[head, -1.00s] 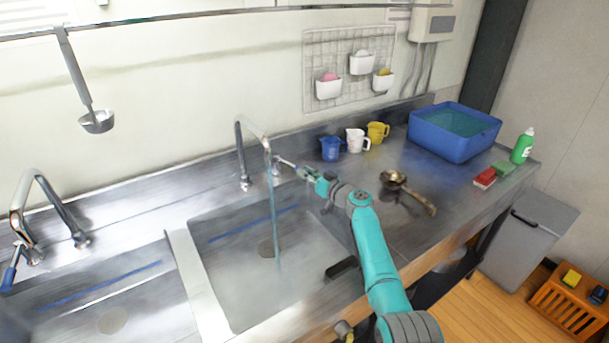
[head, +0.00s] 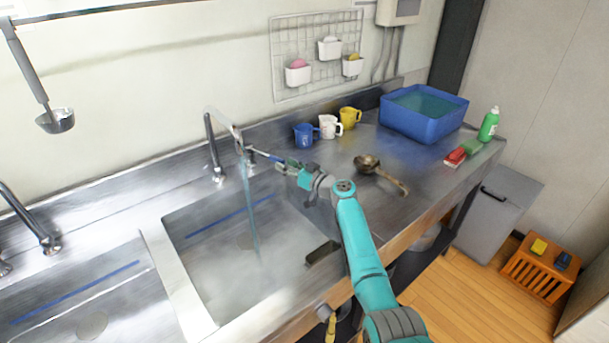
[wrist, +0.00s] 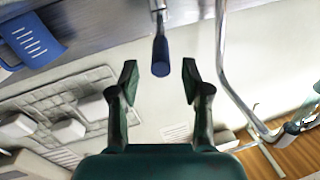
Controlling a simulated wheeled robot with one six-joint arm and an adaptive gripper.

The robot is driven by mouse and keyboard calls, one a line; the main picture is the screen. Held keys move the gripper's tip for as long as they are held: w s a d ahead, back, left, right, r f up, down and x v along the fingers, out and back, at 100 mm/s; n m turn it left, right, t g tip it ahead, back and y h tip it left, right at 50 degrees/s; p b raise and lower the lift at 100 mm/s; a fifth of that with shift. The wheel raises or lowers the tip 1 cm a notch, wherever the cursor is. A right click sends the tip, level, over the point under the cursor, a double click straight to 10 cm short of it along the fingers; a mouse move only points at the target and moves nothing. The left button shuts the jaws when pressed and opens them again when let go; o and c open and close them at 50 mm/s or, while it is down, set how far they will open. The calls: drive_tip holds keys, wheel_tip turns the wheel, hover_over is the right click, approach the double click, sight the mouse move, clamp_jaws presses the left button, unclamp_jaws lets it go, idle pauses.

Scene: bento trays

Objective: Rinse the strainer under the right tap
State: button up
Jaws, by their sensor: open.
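The strainer (head: 368,163), a brass-coloured bowl with a brown handle, lies on the steel counter right of the right sink. The right tap (head: 213,150) is a chrome arched spout; water (head: 254,220) runs from it into the right sink (head: 180,310). Its lever (head: 264,154) points toward my gripper (head: 284,163). In the wrist view my gripper (wrist: 158,82) is open and empty. The lever's dark blue grip (wrist: 161,58) shows between the fingertips, with clear space on both sides. The spout (wrist: 222,60) passes to the right of my fingers.
Blue (head: 306,136), white (head: 329,127) and yellow (head: 350,117) mugs stand behind the strainer. A blue tub (head: 425,128) of water, a green bottle (head: 489,125) and sponges (head: 462,153) are at the right. A ladle (head: 55,120) hangs at left.

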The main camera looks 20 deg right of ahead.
drive_tip(key=v, duration=0.8)
drive_tip(key=shift+s+d, duration=0.15)
drive_tip(key=shift+s, duration=0.2)
